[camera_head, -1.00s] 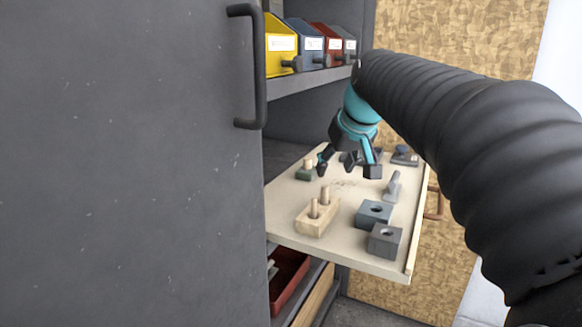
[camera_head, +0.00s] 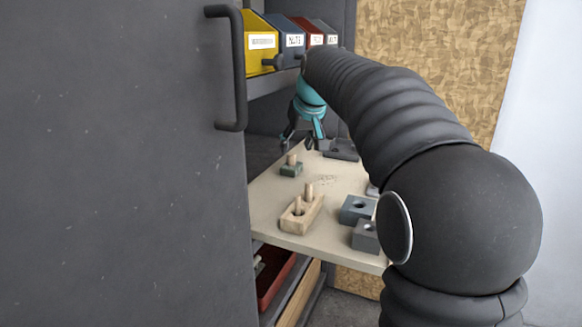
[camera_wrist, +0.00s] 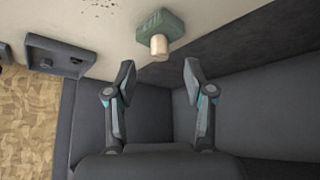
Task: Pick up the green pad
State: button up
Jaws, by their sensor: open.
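The green pad (camera_head: 291,168) is a small dark green block with a pale wooden peg standing on it. It sits near the far left edge of the pull-out shelf (camera_head: 265,200). In the wrist view the green pad (camera_wrist: 160,25) lies at the top, beyond the fingertips, with its peg (camera_wrist: 158,45) toward my gripper. My gripper (camera_wrist: 158,75) is open and empty. In the head view my gripper (camera_head: 302,143) hangs above and behind the pad, apart from it.
A dark grey fixture (camera_head: 340,150) lies at the back. Labelled bins (camera_head: 262,42) sit above. A grey door with a handle (camera_head: 232,110) stands at left.

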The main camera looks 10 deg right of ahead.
aim_at(292, 155)
jog(key=shift+w+a, duration=0.1)
jog(key=shift+w, duration=0.3)
jog(key=x, duration=0.5)
jog(key=shift+f, duration=0.1)
jog(key=shift+s, duration=0.1)
grip_shut()
